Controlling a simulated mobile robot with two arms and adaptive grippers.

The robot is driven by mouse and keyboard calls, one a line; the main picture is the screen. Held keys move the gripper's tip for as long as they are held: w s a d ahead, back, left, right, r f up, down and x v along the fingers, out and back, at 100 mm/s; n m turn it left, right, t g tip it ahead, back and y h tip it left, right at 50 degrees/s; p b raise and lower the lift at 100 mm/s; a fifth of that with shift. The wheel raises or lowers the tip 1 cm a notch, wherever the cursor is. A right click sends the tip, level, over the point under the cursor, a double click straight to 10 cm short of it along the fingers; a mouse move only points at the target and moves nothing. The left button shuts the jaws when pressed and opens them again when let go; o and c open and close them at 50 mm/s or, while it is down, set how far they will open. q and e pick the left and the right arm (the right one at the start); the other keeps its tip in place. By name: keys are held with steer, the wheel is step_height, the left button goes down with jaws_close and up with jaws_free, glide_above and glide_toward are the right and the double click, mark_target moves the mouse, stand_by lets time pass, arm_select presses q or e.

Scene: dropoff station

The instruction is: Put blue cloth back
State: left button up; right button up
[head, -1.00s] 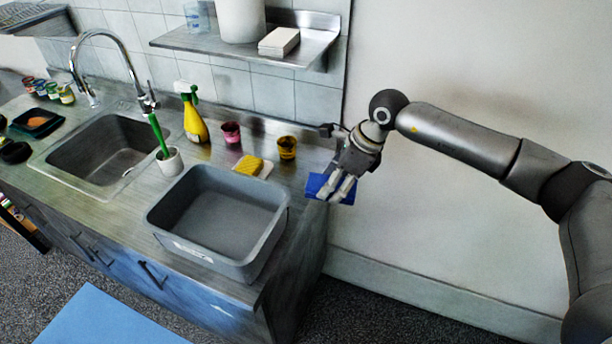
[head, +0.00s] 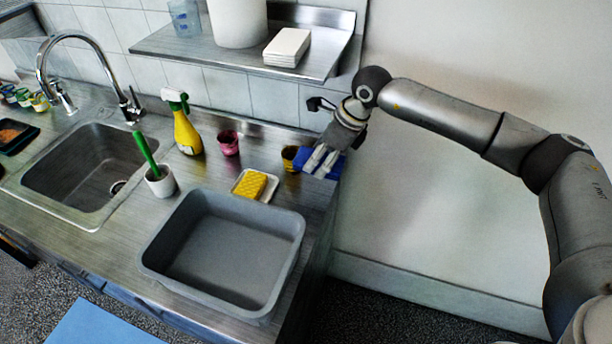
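The blue cloth (head: 334,164) is at the back right end of the steel counter, mostly behind my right gripper's fingers. My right gripper (head: 320,163) points down at it, with its fingers over the cloth. Whether the fingers are closed on the cloth, and whether the cloth rests on the counter or hangs above it, I cannot tell. My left gripper is not in view.
A grey tub (head: 160,237) stands at the counter's front. Behind it are a yellow sponge (head: 250,184) on a white dish, a pink cup (head: 228,143), a yellow spray bottle (head: 186,130) and a white pot (head: 160,183) with a green brush. The sink (head: 85,170) is left. A shelf (head: 200,50) hangs above.

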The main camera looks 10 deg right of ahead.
steer(key=shift+w+a+f+p, duration=0.2)
steer(key=shift+w+f+p, duration=0.3)
steer(key=shift+w+f, duration=0.45)
steer(key=f, duration=0.1)
steer(key=s+f+p, duration=0.1)
steer(key=f, duration=0.3)
steer(key=shift+s+d+p, duration=0.15)
steer(key=shift+s+p, duration=0.1)
steer(key=shift+p, duration=0.1)
steer(key=shift+c, duration=0.5)
steer(key=f, duration=0.1)
steer(key=f+p, duration=0.1)
steer(key=shift+w+f, duration=0.35)
steer(key=shift+s+f, duration=0.15)
steer(key=shift+f, duration=0.05)
steer(key=o, duration=0.6)
steer(key=shift+s, duration=0.1)
steer(key=o, duration=0.5)
steer(key=shift+c, duration=0.2)
steer(key=shift+w, duration=0.2)
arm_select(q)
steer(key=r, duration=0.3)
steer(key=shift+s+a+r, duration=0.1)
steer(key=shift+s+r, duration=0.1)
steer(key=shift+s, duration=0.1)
arm_select(e)
steer(key=shift+s+r, duration=0.1)
